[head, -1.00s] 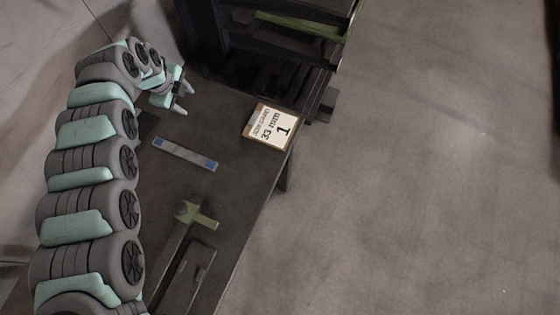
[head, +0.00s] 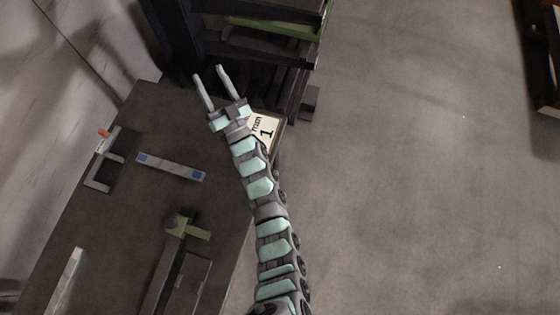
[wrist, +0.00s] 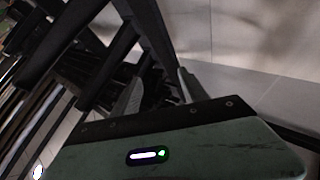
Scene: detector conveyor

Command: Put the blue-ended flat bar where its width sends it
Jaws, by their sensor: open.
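The flat bar (head: 170,167) is grey with blue ends and lies flat on the dark table (head: 110,215) in the head view. My gripper (head: 209,74) is open with nothing between its fingers. It is up and to the right of the bar, clear of it, in front of the dark rack (head: 270,45). A white sign (head: 265,130) stands at the table's right edge, partly hidden by my arm; "mm" and "1" show on it. In the wrist view, a finger (wrist: 130,95) points toward dark rack bars; the flat bar is not seen there.
A dark fixture with an orange tip (head: 105,160) lies left of the bar. A green-topped tool or gauge (head: 185,225) lies below it. A pale strip (head: 68,278) is at the lower left. Open floor (head: 420,180) is to the right.

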